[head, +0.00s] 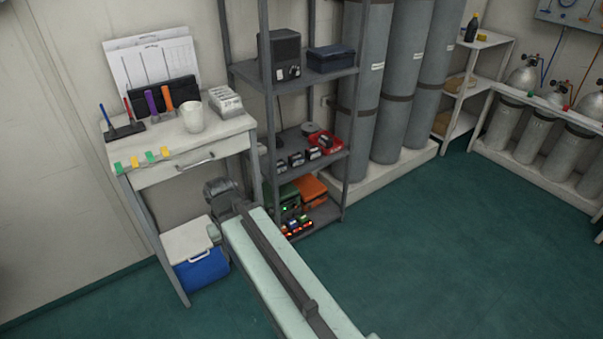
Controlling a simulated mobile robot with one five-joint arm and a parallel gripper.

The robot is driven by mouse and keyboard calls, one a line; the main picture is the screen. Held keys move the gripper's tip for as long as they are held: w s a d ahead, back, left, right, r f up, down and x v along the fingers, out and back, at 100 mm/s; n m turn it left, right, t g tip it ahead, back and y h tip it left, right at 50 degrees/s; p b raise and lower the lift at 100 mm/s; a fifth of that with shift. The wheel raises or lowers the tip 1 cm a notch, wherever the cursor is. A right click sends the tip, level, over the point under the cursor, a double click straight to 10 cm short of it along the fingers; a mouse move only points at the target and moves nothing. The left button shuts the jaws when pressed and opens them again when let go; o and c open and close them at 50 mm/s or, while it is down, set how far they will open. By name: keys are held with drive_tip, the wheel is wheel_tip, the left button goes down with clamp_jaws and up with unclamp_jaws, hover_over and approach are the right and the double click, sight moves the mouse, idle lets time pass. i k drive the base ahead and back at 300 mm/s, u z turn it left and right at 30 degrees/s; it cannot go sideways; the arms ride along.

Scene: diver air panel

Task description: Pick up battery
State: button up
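No single thing is clearly marked as the battery. Small dark blocks with pale tops (297,160), which look like battery packs, stand in a row on the rack's middle shelf. On the low shelf, a dark unit with small red and green lights (298,228) looks like a charger holding small packs. My pale arm reaches from the bottom edge toward the rack and desk. The dark grey part at its far end looks like my gripper (221,188); its fingers cannot be made out. It appears between the desk and the rack, left of the blocks. I see nothing held.
A grey shelf rack (322,164) stands between a white desk (181,142) and tall grey cylinders (364,90). A blue cooler (202,268) is under the desk. A red item (326,141) and an orange case (311,189) are on the rack. Green floor is clear at right.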

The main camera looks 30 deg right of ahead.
sight(296, 160)
drive_tip(key=z, duration=0.4)
drive_tip(key=k, duration=1.3)
drive_tip(key=z, duration=0.85)
drive_tip(key=i, duration=1.65)
drive_tip(key=u, duration=0.45)
drive_tip(key=i, duration=0.55)
drive_tip(key=u, duration=0.35)
